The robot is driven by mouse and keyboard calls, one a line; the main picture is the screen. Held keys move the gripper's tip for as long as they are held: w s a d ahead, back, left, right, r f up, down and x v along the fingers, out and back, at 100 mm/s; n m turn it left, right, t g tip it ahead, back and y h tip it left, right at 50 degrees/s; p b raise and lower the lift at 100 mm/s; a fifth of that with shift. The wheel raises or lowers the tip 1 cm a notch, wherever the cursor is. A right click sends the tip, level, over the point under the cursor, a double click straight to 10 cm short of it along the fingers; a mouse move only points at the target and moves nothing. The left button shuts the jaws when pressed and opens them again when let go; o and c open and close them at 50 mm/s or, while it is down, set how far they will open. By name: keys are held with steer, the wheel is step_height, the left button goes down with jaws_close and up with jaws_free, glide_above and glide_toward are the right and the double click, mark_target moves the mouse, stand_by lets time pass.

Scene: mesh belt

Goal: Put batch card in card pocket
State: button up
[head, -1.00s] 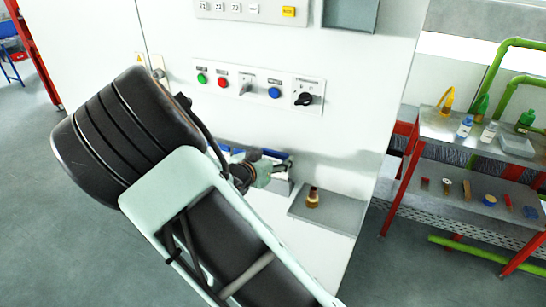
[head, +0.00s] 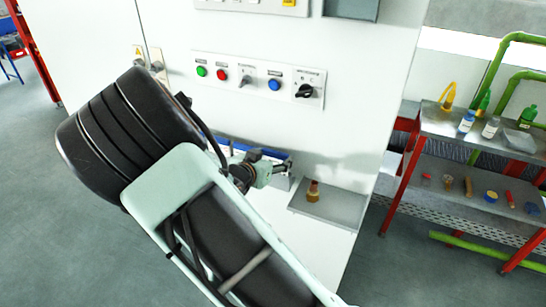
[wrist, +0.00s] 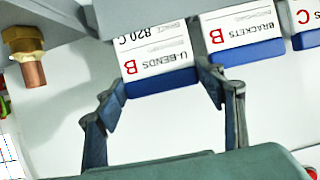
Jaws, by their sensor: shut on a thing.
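My gripper (head: 270,170) is low at the white cabinet front in the head view. In the wrist view, my gripper (wrist: 165,100) is shut on a white batch card (wrist: 153,50) with a blue edge. The card reads "U-BENDS", a red B and "820 C", upside down in the picture. One finger is at each side of it. In the head view the card cannot be made out behind my gripper. I cannot pick out the card pocket with certainty in either view.
A similar card marked "BRACKETS" (wrist: 242,30) is close beside the held one, with another at the picture's edge. A small grey shelf (head: 345,208) holds a brass-coloured item (head: 313,190). A control panel (head: 258,80) is above. A red-legged rack (head: 400,190) stands right.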

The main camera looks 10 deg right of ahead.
steer(key=shift+f, duration=0.4)
steer(key=o, duration=1.2)
steer(key=shift+o, duration=0.2)
steer(key=v, duration=1.2)
